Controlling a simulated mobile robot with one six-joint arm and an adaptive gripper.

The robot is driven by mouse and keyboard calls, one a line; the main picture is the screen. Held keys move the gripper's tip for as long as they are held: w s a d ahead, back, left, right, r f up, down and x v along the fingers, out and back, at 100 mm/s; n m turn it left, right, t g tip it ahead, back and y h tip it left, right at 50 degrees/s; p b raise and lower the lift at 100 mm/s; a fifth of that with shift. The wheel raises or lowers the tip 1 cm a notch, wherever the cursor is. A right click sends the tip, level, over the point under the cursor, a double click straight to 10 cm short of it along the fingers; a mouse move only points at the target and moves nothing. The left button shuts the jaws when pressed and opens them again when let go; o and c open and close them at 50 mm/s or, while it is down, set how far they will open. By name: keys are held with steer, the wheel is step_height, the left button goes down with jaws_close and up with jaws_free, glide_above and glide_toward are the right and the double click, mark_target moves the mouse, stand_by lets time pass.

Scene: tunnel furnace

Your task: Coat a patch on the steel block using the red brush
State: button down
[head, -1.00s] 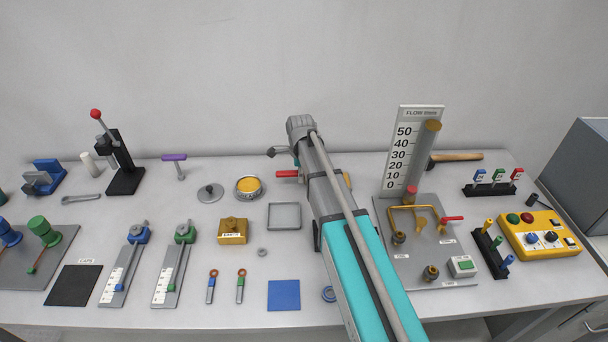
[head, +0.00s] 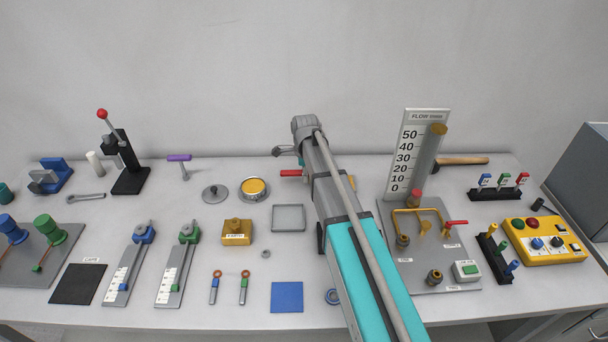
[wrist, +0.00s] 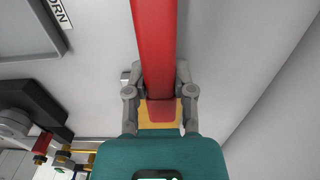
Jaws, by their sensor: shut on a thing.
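The red brush (head: 291,173) shows in the head view as a red handle sticking out left of my arm. A small yellow piece shows to the right of the arm, and I cannot tell if it belongs to the brush. In the wrist view the red handle (wrist: 155,45) runs up the picture, with a yellow part low between the fingers. My gripper (wrist: 158,95) is shut on the brush.
An open tin of yellow stuff (head: 253,188) stands left of my arm beside a round lid (head: 215,193). A grey square tray (head: 289,217) and a brass-coloured block (head: 236,233) lie nearer. The tall flow gauge (head: 412,155) and its pipe panel stand close on the right.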

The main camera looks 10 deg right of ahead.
steer(key=shift+d, duration=0.1)
steer(key=shift+s+d+f, duration=0.1)
steer(key=shift+s+d, duration=0.05)
steer(key=shift+d, duration=0.65)
steer(key=shift+s+d, duration=0.1)
steer(key=shift+d, duration=0.7)
steer(key=shift+d, duration=0.15)
steer(key=shift+s+d, duration=0.2)
steer(key=shift+d, duration=1.35)
steer(key=shift+d, duration=0.15)
steer(key=shift+s+d, duration=0.2)
steer(key=shift+d, duration=1.35)
steer(key=shift+d, duration=0.15)
steer(key=shift+s+d, duration=0.2)
steer(key=shift+d, duration=1.4)
